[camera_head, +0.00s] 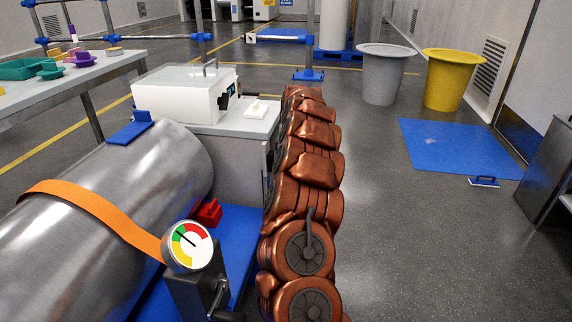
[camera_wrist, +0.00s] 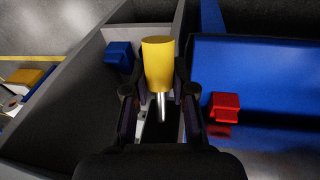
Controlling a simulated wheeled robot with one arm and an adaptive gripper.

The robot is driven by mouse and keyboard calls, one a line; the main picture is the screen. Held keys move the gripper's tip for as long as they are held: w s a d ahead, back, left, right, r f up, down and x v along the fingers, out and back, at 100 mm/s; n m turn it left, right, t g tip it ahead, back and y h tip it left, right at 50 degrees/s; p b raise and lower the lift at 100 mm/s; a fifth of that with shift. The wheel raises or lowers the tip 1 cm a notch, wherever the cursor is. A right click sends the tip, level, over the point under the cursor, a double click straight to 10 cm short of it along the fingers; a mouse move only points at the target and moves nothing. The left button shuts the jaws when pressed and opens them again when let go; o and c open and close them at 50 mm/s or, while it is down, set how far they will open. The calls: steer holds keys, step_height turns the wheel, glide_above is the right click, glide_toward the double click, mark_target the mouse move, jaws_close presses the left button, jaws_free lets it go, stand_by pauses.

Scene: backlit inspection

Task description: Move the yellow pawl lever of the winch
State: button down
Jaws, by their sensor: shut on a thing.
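The yellow pawl lever (camera_wrist: 158,62) shows in the wrist view as a yellow cylindrical grip on a thin metal rod. My gripper (camera_wrist: 160,84) is shut on it, with a dark finger on each side of the lower grip and rod. The rod goes down towards a dark slot, and its base is hidden. In the head view, a dark post with a round dial gauge (camera_head: 188,245) and a crank (camera_head: 218,298) stands at an orange strap, likely the winch. My copper-coloured arm shows there, but the lever and gripper do not.
The orange strap (camera_head: 90,207) lies over a large metal cylinder (camera_head: 60,262). A red block (camera_head: 207,213) sits on a blue surface (camera_head: 238,222) beside the gauge; it also shows in the wrist view (camera_wrist: 224,107). A white box (camera_head: 180,95) stands behind. Open floor lies to the right.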

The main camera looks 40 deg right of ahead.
steer(key=shift+s+r+g+h+p, duration=0.1)
steer(key=shift+r+g+h+p, duration=0.45)
steer(key=shift+g+p, duration=0.35)
steer(key=shift+f, duration=0.1)
steer(key=c, duration=0.9)
jaws_free()
steer(key=r, duration=0.4)
steer(key=a+r, duration=0.1)
steer(key=r, duration=0.3)
steer(key=s+a+r, duration=0.1)
steer(key=r, duration=0.3)
